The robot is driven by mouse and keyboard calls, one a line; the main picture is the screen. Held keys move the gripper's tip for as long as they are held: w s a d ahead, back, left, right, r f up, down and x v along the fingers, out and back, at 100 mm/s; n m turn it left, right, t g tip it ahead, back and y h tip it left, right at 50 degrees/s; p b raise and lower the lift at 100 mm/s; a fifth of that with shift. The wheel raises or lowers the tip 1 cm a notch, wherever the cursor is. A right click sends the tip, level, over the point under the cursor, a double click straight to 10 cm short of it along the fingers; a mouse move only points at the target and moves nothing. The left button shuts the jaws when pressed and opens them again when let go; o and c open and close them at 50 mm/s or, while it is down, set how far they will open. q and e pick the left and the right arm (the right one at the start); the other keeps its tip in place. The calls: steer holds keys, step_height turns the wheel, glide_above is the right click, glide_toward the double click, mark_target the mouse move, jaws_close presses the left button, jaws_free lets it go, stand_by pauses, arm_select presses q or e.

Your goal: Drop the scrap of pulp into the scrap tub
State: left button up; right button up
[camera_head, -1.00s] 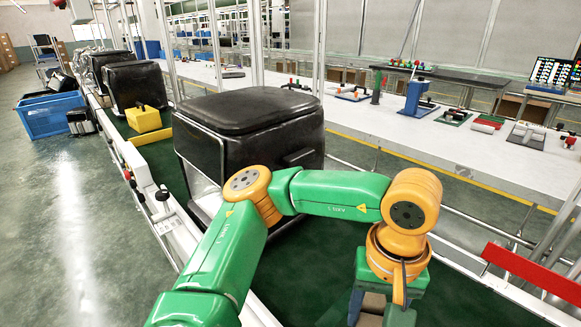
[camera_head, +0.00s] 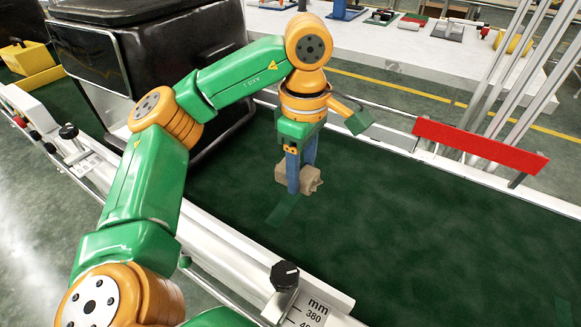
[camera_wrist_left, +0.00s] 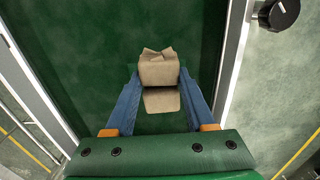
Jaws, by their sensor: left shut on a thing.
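The scrap of pulp (camera_head: 312,184) is a crumpled beige-brown lump. My left gripper (camera_head: 298,178) points down over the green conveyor belt, its blue fingers shut on the scrap. In the left wrist view the scrap (camera_wrist_left: 159,68) sits between the fingers of the left gripper (camera_wrist_left: 160,80), with a torn upper edge. I cannot tell how far the scrap is above the belt. A yellow open box (camera_head: 28,64) stands on the belt at the far left; I cannot tell whether it is the scrap tub. My right gripper is not in view.
A large black machine (camera_head: 150,75) stands over the belt left of my gripper. A red bar (camera_head: 480,145) runs along the far rail. The green belt (camera_head: 420,220) is clear to the right. A black knob (camera_head: 285,275) sits on the near rail.

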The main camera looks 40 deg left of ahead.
arm_select(q)
steer(key=w+a+f, duration=0.1)
steer(key=f, duration=0.1)
steer(key=w+a+f, duration=0.3)
steer(key=w+f, duration=0.1)
steer(key=shift+w+a+f, duration=0.1)
steer(key=shift+a+f, duration=0.1)
steer(key=shift+f, duration=0.05)
steer(key=shift+w+a+f, duration=0.1)
steer(key=shift+a+f, duration=0.05)
steer(key=shift+f, duration=1.6)
steer(key=shift+f, duration=0.1)
steer(key=o, duration=1.3)
